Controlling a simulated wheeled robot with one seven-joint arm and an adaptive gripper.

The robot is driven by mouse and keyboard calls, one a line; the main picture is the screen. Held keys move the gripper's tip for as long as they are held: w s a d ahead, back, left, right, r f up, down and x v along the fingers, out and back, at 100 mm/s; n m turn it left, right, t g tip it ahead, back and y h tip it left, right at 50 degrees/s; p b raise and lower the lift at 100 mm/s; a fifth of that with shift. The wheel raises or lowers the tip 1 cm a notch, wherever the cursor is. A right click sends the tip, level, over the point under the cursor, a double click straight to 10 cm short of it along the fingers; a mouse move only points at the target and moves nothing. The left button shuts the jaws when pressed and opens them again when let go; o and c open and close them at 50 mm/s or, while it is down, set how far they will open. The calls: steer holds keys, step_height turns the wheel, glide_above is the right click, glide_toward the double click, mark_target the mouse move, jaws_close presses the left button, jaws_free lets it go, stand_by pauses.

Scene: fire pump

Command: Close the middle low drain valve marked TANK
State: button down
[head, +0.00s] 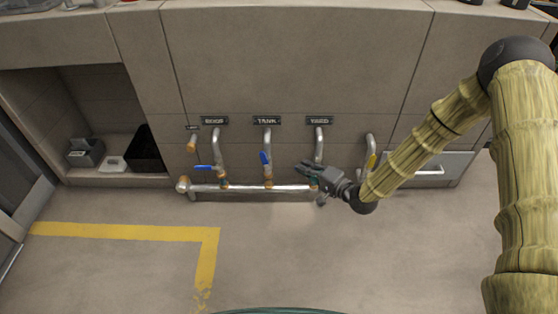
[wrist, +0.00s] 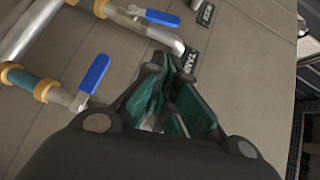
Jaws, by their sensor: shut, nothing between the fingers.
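The TANK valve is the middle one in the low row, under the TANK label (head: 267,120). Its blue lever (head: 265,158) runs along its pipe in the head view. In the wrist view, the TANK label (wrist: 168,65) is near the fingers, and a blue lever (wrist: 155,17) lies along the pipe beside it. My gripper (head: 300,167) is shut and empty, pointing left. In the head view it appears right of the TANK lever, in front of the right valve, whose lever it hides. Its green fingers (wrist: 172,105) also show in the wrist view.
The left valve's blue lever (head: 204,167) lies across its pipe. A silver manifold pipe (head: 245,188) runs below the valves. The floor (head: 290,255) in front is clear, with yellow tape (head: 125,232) at left.

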steer(key=shift+w+d+r+b, duration=0.15)
steer(key=shift+d+r+b, duration=0.05)
steer(key=shift+d+b, duration=0.35)
steer(key=b, duration=0.7)
glide_toward(269, 151)
steer(key=w+a+f, duration=0.1)
steer(key=w+a, duration=0.2)
steer(key=w, duration=0.1)
steer(key=shift+w+a+f+b, duration=0.15)
steer(key=shift+a+b, duration=0.15)
steer(key=shift+a, duration=0.35)
